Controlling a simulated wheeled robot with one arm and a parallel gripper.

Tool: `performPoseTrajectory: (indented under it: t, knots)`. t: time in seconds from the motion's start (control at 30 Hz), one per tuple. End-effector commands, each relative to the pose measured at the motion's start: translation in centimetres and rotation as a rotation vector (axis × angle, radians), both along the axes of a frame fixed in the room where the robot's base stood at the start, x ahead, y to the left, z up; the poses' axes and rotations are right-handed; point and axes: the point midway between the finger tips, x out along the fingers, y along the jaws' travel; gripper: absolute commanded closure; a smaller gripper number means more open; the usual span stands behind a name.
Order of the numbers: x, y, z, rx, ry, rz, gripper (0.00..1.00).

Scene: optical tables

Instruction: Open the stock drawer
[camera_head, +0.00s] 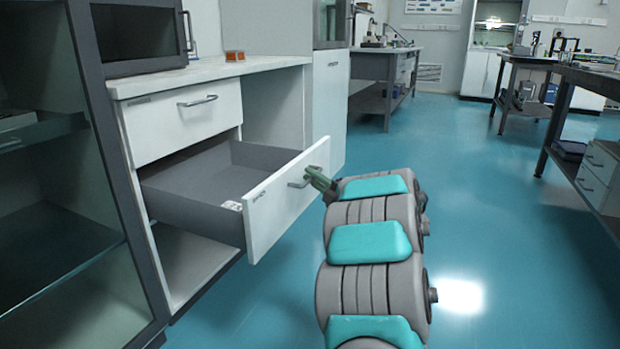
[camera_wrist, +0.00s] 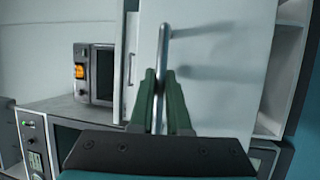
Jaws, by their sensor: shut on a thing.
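The stock drawer (camera_head: 285,205) is the lower drawer of a white cabinet and stands pulled well out in the head view. Its grey inside (camera_head: 205,178) is visible, with a small pale item (camera_head: 231,206) near the front corner. My gripper (camera_head: 318,180) is at the drawer's front, at its bar handle (camera_head: 298,184). In the wrist view my gripper's green fingers (camera_wrist: 161,88) are closed around the metal handle bar (camera_wrist: 163,50). The white drawer front (camera_wrist: 220,80) lies behind it. The fingertips are small in the head view.
A closed upper drawer (camera_head: 180,115) sits above under the white counter (camera_head: 210,72). A dark-framed glass cabinet (camera_head: 95,150) stands at the left. Workbenches (camera_head: 385,70) stand farther back. The blue floor (camera_head: 490,200) right of my arm is clear.

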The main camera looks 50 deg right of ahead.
Motion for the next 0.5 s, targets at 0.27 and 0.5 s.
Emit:
performPoseTrajectory:
  t: [0.27,0.5]
  knots:
    - [0.02,-0.02,-0.07,0.001,0.001,-0.001,0.71]
    - [0.02,-0.01,-0.02,0.0,0.0,-0.001,0.55]
